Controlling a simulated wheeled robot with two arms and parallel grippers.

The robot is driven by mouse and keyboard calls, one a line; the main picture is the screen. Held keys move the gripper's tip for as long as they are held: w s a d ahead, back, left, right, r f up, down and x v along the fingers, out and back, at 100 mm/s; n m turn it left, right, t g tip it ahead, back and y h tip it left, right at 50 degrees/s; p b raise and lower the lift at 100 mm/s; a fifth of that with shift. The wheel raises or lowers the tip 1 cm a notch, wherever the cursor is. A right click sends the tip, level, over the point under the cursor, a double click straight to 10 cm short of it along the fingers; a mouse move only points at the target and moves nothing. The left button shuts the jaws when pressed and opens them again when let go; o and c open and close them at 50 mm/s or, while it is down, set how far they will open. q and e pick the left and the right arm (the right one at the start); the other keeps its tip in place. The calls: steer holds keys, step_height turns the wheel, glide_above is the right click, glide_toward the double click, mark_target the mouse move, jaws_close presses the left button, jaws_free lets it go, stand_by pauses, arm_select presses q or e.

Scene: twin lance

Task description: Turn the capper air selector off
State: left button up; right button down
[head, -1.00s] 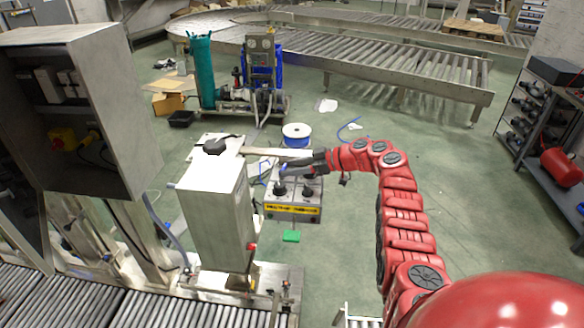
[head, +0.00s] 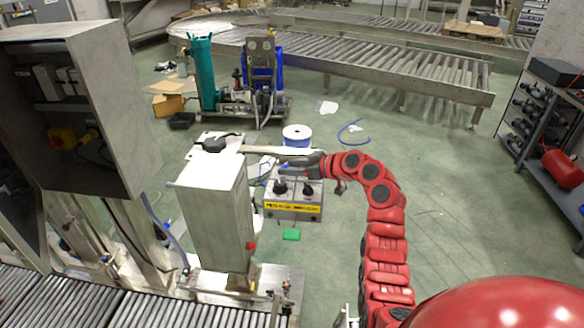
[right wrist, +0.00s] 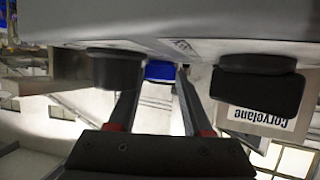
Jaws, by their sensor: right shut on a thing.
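A grey control box (head: 293,210) with a yellow label strip stands right of the steel cabinet post. It bears black selector knobs, one at its left (head: 280,187) and one at its right (head: 308,188). I cannot read which is the capper air selector. My right gripper (head: 288,170) is at the box's upper side, close to the knobs. The right wrist view shows its fingers (right wrist: 158,82) slightly apart, between a left black knob (right wrist: 115,68) and a right one (right wrist: 258,88). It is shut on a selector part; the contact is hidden. My left gripper is out of view.
A steel post box (head: 215,215) stands close left of the control box, with an open cabinet (head: 90,110) beyond. A blue and white spool (head: 297,135) is behind. A roller conveyor (head: 400,75) is at the back.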

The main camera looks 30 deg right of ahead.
steer(key=shift+a+f+m+h, duration=0.1)
steer(key=shift+m+h, duration=0.4)
steer(key=c, duration=0.6)
jaws_free()
steer(key=shift+s+d+r+t+b, duration=0.2)
steer(key=shift+s+d+t+b, duration=0.15)
steer(key=shift+s, duration=0.2)
steer(key=b+v, duration=0.5)
steer(key=v, duration=1.1)
steer(key=shift+r, duration=0.25)
